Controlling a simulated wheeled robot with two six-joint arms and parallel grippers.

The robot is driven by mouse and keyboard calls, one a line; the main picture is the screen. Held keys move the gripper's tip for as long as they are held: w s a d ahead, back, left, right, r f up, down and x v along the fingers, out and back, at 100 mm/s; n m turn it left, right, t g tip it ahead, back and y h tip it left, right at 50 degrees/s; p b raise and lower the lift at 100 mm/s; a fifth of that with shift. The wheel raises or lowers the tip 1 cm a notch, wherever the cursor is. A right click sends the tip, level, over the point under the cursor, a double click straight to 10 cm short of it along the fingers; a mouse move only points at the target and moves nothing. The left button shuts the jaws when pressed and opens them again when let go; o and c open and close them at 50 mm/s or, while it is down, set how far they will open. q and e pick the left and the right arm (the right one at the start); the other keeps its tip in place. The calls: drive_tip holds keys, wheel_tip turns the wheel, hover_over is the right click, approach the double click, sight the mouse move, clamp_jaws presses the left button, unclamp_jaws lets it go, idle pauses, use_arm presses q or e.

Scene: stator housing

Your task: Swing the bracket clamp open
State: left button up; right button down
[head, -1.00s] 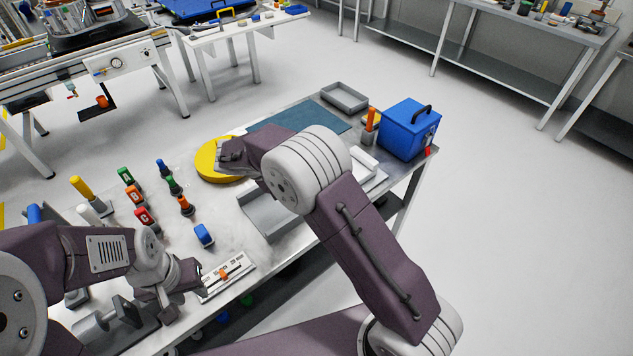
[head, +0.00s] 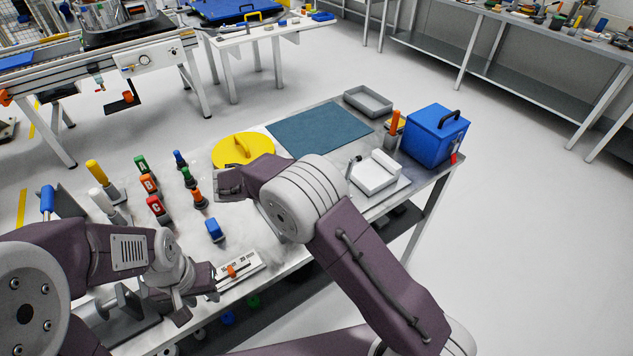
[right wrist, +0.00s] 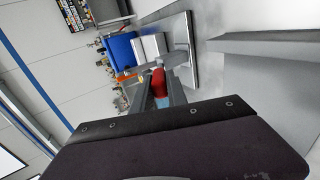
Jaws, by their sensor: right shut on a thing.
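In the right wrist view my right gripper (right wrist: 160,92) is shut on a red grip (right wrist: 158,80). It looks like the handle of the bracket clamp, but I cannot see the whole clamp. A grey bar (right wrist: 172,62) shows just beyond it. In the head view a white block on a pale plate (head: 376,176) stands at the right of the table, with a small dark upright lever at its left corner.
A blue box (head: 436,136) and an orange-topped holder (head: 394,128) stand behind the white block. A yellow disc (head: 243,150) and teal mat (head: 320,130) lie at the back. Several coloured knobs (head: 157,208) stand at the left. A scale plate (head: 238,268) is near the left gripper.

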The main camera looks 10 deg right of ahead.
drive_tip(key=shift+f, duration=0.1)
drive_tip(key=c, duration=1.3)
unclamp_jaws()
drive_tip(key=shift+a, duration=0.1)
use_arm(q)
drive_tip(key=shift+f, duration=0.1)
use_arm(e)
drive_tip(key=v, duration=0.9)
